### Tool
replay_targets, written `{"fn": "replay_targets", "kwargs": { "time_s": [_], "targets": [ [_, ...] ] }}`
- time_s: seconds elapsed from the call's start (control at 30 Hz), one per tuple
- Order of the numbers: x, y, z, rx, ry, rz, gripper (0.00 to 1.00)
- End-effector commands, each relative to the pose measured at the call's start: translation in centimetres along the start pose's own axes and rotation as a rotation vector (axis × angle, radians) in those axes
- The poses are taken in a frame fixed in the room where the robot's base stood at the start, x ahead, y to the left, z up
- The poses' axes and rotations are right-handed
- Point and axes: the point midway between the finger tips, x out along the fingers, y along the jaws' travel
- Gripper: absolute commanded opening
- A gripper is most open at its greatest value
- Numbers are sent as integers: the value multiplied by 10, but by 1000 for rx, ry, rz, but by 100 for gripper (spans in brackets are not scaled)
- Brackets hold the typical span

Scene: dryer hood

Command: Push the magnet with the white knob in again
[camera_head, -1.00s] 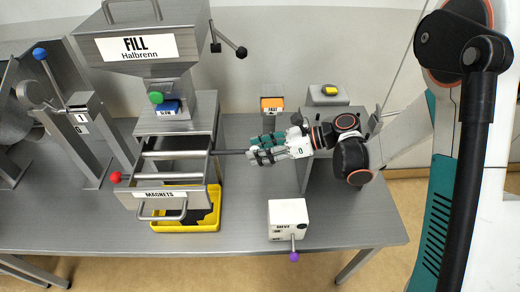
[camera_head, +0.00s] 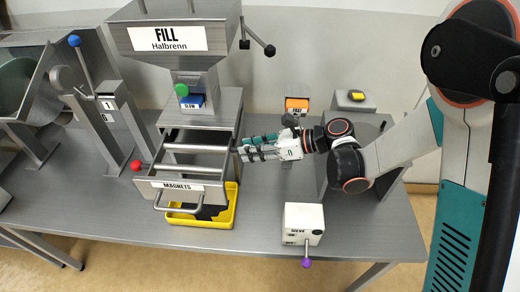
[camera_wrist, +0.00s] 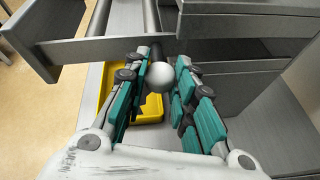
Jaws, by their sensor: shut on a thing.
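The white knob (camera_wrist: 160,77) is a pale ball between the two finger pads in the wrist view. Behind it a short dark stem meets the side of the magnet drawer. My gripper (camera_head: 243,151) is shut on the knob, its fingertips close against the drawer's right side; the fingers hide the knob in the head view. The open drawer labelled MAGNETS (camera_head: 177,186) has several metal bars across it. The wrist view shows bars (camera_wrist: 151,18) and the drawer's side edge (camera_wrist: 105,47) just beyond the fingertips.
A red knob (camera_head: 136,165) sticks out on the drawer's left. A yellow tray (camera_head: 228,212) lies below the drawer. A white box with a purple-knobbed lever (camera_head: 304,222) stands at the front right. An orange-topped box (camera_head: 297,105) stands behind my gripper.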

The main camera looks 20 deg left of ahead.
Motion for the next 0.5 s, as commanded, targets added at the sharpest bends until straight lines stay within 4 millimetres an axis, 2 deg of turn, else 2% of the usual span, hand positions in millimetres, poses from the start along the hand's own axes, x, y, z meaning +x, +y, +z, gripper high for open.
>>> {"fn": "replay_targets", "kwargs": {
  "time_s": [0.17, 0.2, 0.27, 0.5],
  "targets": [
    [2, 1, 2, 0, -3, 4, 0],
    [2, 1, 2, 0, -4, 4, 31],
    [2, 1, 2, -1, -3, 4, 45],
    [1, 1, 1, 0, -3, 3, 46]
  ]
}}
